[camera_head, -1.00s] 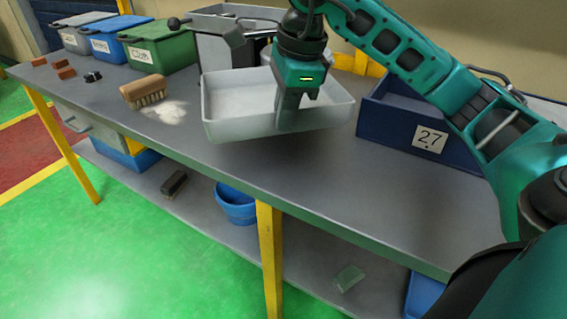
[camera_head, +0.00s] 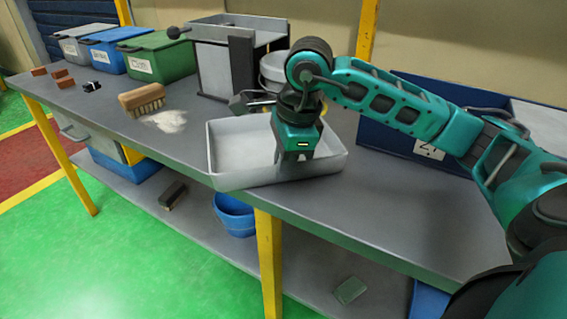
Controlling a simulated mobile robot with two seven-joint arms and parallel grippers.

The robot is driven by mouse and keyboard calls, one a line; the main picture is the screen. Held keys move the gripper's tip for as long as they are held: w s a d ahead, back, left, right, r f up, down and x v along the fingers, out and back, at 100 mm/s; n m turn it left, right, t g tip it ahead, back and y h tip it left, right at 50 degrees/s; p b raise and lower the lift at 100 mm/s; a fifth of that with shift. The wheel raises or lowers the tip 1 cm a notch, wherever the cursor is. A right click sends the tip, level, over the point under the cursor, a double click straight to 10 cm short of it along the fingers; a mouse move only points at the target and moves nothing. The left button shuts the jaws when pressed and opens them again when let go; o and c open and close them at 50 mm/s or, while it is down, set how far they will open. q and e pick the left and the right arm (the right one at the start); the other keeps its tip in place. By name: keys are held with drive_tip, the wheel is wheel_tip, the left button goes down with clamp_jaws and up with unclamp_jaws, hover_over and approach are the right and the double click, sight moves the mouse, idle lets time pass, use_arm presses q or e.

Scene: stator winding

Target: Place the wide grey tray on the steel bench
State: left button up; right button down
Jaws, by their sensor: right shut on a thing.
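The wide grey tray (camera_head: 232,175) is at the middle of the steel bench (camera_head: 390,215), at or just above its top. I cannot tell whether its base touches the bench. It looks roughly level, with its front left corner near the bench's front edge. My right gripper (camera_head: 293,158) points down over the tray and is shut on it; the fingertips are partly hidden by the gripper body. My left gripper is not in view.
A brush (camera_head: 142,98) and white powder (camera_head: 168,121) lie left of the tray. Lidded grey, blue and green (camera_head: 162,58) bins stand at the back left. A dark blue bin (camera_head: 385,138) stands to the right. Bare bench lies front right.

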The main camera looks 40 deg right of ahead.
drive_tip(key=c, duration=1.2)
unclamp_jaws()
drive_tip(key=shift+f, duration=0.1)
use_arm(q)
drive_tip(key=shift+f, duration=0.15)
